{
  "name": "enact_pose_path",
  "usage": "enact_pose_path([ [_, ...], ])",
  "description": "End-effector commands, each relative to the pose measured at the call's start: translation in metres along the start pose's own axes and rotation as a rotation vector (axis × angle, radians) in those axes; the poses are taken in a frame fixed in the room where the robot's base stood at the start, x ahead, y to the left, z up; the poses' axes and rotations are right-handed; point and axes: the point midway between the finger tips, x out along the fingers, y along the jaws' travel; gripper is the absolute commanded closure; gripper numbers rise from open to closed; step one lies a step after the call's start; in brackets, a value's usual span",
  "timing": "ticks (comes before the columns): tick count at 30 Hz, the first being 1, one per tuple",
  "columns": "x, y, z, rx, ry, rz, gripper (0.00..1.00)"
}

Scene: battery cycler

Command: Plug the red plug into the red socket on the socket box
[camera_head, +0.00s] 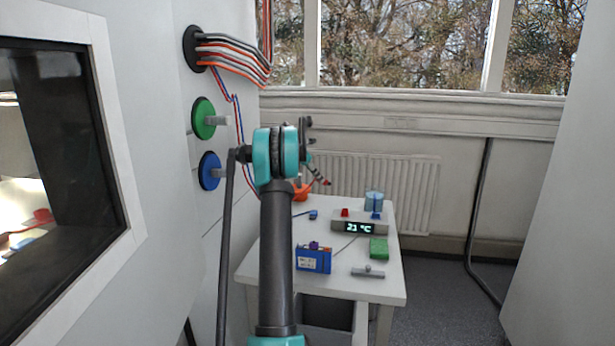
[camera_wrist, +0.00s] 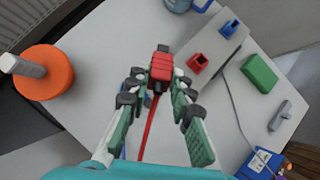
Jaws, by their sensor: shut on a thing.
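The red plug (camera_wrist: 161,68) sits between the fingertips of my gripper (camera_wrist: 160,84), which is shut on it. Its red cable runs back between the fingers in the wrist view. The plug's front end points toward the top of that picture. The grey socket box (camera_head: 340,225) stands on the table with a lit display. Its red socket (camera_wrist: 197,63) lies to the right of the plug in the wrist view, apart from it. The red socket also shows in the head view (camera_head: 345,212). My arm partly hides my gripper in the head view.
A blue socket (camera_wrist: 229,27) is on the same box. An orange reel (camera_wrist: 45,75) stands at the left. A green block (camera_wrist: 260,73), a grey handle piece (camera_wrist: 280,115) and a blue battery box (camera_head: 314,260) lie on the white table (camera_head: 380,286). A blue jar (camera_head: 374,199) stands behind the box.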

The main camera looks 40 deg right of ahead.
Motion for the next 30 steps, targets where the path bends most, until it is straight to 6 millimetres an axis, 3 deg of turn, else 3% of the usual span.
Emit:
enact_pose_path([
  [12, 0.023, -0.028, 0.026, 0.595, 0.321, -0.311, 1.00],
  [30, 0.038, -0.069, 0.052, 1.498, 0.602, -0.410, 1.00],
])
